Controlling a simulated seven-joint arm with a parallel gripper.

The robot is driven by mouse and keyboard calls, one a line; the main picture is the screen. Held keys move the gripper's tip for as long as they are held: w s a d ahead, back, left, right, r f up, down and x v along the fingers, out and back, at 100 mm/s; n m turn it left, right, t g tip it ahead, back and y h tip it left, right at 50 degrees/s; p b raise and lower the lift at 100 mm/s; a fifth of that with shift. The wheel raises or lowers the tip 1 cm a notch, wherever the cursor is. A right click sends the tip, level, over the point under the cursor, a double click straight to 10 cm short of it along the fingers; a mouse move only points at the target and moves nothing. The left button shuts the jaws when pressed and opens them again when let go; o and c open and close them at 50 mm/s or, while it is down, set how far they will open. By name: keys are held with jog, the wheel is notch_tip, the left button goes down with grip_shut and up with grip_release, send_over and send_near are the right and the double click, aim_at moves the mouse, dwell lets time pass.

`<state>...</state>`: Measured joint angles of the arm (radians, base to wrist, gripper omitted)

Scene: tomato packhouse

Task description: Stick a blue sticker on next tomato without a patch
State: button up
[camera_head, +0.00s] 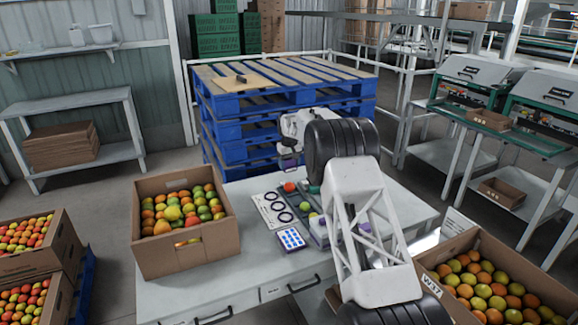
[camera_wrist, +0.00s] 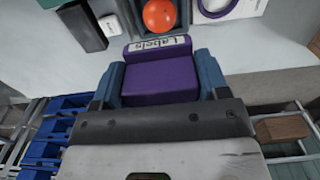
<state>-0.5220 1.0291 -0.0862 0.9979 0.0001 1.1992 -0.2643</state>
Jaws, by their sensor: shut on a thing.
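My gripper (camera_wrist: 158,72) is shut on a purple block (camera_wrist: 160,85) with a white strip reading "Labels", between its two blue-grey fingers. In the head view my gripper (camera_head: 289,160) hangs above the far side of the table, the block partly hidden. A red tomato (camera_head: 290,187) sits in a dark tray beyond the block; it also shows in the wrist view (camera_wrist: 160,15). A green tomato (camera_head: 304,206) sits nearer in the tray. No patch is visible on either, but they are small. A sheet of blue stickers (camera_head: 291,239) lies on the table in front.
A white card with dark rings (camera_head: 272,210) lies left of the tray. A cardboard box of mixed tomatoes (camera_head: 186,243) stands at the table's left. A crate of orange tomatoes (camera_head: 437,280) is at lower right. Blue pallets (camera_head: 240,106) are stacked behind. My arm hides the table's middle right.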

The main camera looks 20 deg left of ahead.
jog(key=shift+f, duration=0.2)
dwell(0.4)
jog(key=shift+f, duration=2.85)
jog(key=shift+f, duration=0.55)
jog(key=shift+r, duration=3.55)
